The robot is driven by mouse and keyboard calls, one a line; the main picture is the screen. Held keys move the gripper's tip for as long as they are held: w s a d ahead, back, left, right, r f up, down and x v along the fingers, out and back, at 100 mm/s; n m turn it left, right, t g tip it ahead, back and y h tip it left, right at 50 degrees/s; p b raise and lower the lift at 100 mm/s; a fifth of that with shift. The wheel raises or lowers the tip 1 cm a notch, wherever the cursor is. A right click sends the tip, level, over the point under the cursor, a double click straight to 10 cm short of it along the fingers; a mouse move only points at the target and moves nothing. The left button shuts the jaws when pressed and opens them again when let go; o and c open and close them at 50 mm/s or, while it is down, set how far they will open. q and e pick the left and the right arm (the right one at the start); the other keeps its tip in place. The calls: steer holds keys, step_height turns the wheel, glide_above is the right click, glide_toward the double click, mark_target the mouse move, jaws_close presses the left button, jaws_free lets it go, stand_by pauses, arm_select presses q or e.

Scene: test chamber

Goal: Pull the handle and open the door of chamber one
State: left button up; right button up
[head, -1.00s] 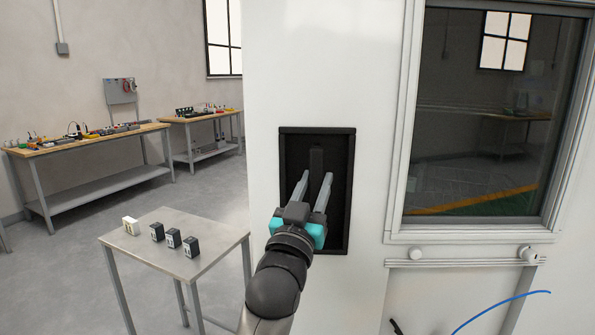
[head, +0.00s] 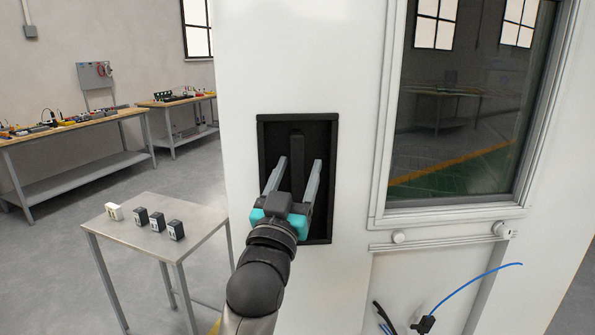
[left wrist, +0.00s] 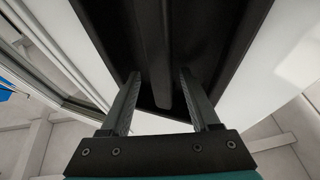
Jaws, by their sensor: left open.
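The door of the chamber (head: 350,60) is a large white panel with a dark window. A black recess (head: 327,130) is set in it, holding a dark vertical bar handle (head: 297,150). My left gripper (head: 299,162) is open in front of the recess, with one finger on each side of the handle's lower part. In the left wrist view, the handle (left wrist: 154,45) runs down between the spread fingers of the gripper (left wrist: 160,76), with gaps on both sides. Whether the fingertips reach past the handle's front is unclear. My right gripper is out of view.
A small metal table (head: 185,235) with several small blocks stands left of the chamber. Workbenches (head: 75,125) line the back wall. A blue cable (head: 475,285) and a dark fitting are low at right. Open floor lies between the tables.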

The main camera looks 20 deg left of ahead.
arm_select(q)
steer(key=shift+s+d+f, duration=0.1)
steer(key=shift+s+f, duration=0.25)
steer(key=shift+s, duration=0.2)
steer(key=v, duration=1.4)
steer(key=shift+b, duration=0.35)
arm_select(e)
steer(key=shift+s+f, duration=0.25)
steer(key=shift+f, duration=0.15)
arm_select(q)
steer(key=shift+r, duration=0.1)
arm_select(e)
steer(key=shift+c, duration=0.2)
